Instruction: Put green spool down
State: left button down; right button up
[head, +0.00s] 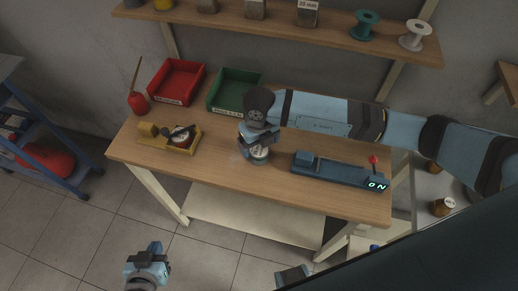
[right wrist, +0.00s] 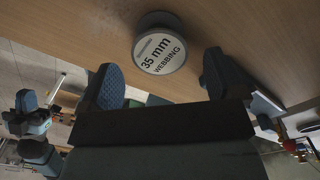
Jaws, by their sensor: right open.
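A green spool (head: 366,24) stands on the upper wall shelf, left of a white spool. My right gripper (head: 257,144) points down over the middle of the workbench, far from that spool. Its fingers are open around or just behind a round piece with a white "35 mm WEBBING" label (head: 259,153), which rests on the bench. In the right wrist view this labelled piece (right wrist: 160,50) sits ahead of the two spread fingers, with gaps at both sides; its side colour is hard to tell. My left gripper (head: 148,268) hangs over the floor in front of the bench; its jaw opening is unclear.
A red bin (head: 177,80), a green bin (head: 232,90) and a red oil can (head: 138,103) stand at the bench's back left. A yellow fixture (head: 170,140) lies left of my right gripper. A blue device reading "ON" (head: 338,172) lies right. The bench's front strip is clear.

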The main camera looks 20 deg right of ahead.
aim_at(259, 149)
notch_tip(259, 149, up, 8)
jog(key=b, duration=0.1)
dwell(0.6)
